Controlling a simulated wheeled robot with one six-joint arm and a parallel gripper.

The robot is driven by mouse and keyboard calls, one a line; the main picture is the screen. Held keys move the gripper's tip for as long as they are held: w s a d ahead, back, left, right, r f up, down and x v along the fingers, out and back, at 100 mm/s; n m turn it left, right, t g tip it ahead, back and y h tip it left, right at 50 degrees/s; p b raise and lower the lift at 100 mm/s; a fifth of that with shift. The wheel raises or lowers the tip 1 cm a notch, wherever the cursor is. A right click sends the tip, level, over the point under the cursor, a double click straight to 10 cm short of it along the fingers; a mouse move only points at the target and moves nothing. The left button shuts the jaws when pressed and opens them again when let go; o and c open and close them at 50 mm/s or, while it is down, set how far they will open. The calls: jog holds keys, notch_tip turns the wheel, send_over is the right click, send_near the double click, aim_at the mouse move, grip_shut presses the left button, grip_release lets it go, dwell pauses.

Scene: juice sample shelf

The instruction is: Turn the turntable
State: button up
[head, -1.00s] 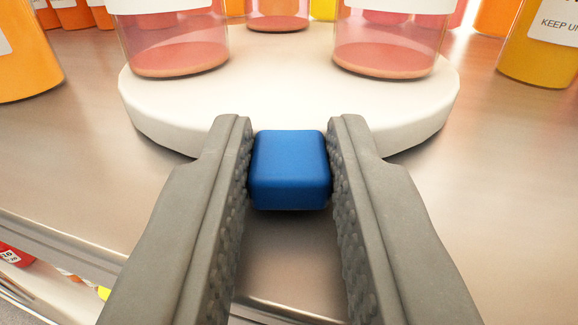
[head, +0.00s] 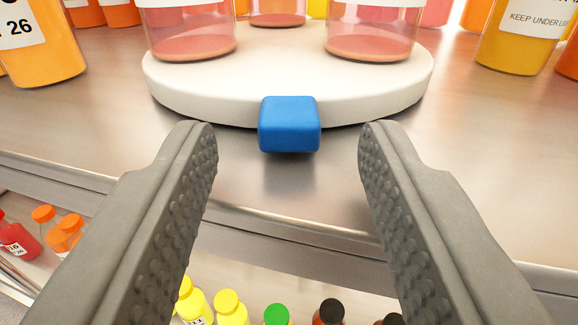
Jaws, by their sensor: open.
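The white round turntable (head: 285,85) sits on a metal shelf. Its blue handle block (head: 289,124) sticks out from the rim toward me, near the picture's middle. Pink juice containers, one at the left (head: 190,35) and one at the right (head: 373,35), stand on the turntable, with another behind them. My gripper (head: 287,140) is open and empty. Its fingers are well apart, one on each side of the block, with clear gaps and their tips slightly nearer to me than the turntable.
An orange bottle (head: 42,55) stands left of the turntable, and a yellow-orange bottle (head: 518,45) stands at the right. The metal shelf (head: 100,115) is bare around the turntable's front. A lower shelf holds small bottles, including a green-capped one (head: 276,314).

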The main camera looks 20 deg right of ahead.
jog(key=v, duration=1.4)
jog(key=shift+s, duration=0.25)
